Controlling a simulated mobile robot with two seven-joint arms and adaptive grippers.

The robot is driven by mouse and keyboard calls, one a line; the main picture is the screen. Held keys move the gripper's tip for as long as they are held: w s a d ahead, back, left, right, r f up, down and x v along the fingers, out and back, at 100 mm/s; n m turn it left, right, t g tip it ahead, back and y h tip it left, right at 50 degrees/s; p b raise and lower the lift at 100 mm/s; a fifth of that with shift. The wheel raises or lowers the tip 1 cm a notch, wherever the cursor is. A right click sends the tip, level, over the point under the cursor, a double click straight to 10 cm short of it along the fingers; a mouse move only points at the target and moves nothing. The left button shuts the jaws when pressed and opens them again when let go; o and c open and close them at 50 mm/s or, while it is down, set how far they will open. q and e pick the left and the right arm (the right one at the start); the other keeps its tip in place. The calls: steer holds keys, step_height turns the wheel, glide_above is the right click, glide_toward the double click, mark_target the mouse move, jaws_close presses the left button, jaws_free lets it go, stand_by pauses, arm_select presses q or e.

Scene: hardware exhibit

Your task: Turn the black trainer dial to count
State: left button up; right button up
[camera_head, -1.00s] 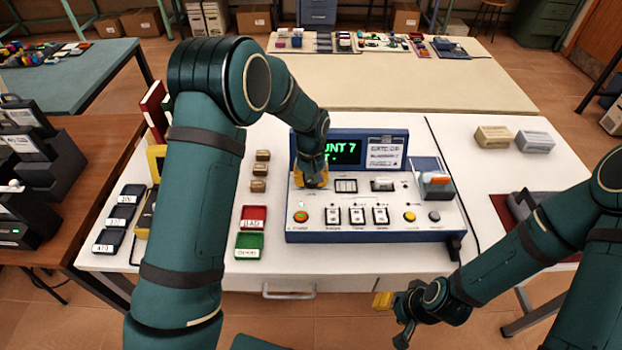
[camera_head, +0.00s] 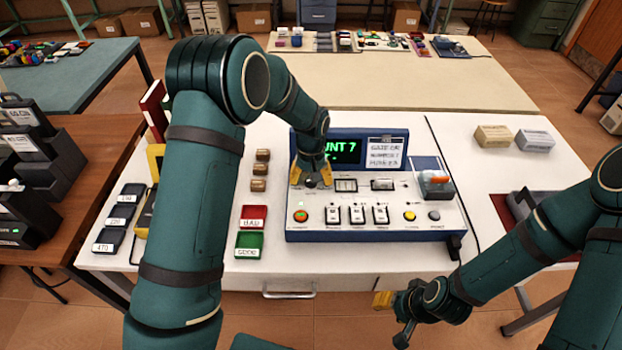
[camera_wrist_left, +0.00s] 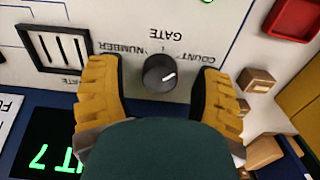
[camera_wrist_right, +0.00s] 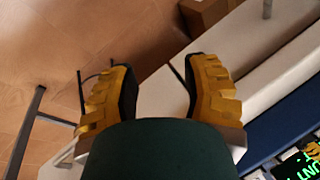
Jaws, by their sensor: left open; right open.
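The black trainer dial (camera_wrist_left: 159,74) sits on the white panel of the blue trainer box (camera_head: 300,238), with COUNT, NUMBER and GATE printed around it. Its white mark points right in the left wrist view, towards the COUNT side. My left gripper (camera_head: 312,184) is over the dial. In the left wrist view its open yellow fingers (camera_wrist_left: 158,88) stand on either side of the dial, with gaps. My right gripper (camera_head: 383,300) is open and empty at the table's front edge.
Switches (camera_head: 356,215) and round buttons line the panel front. Small brown blocks (camera_head: 260,170), a red tray (camera_head: 253,217) and a green tray (camera_head: 249,245) lie left of the box.

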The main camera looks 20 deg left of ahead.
arm_select(q)
step_height(320, 180, up, 12)
stand_by(0.4)
steer(key=shift+f, duration=0.15)
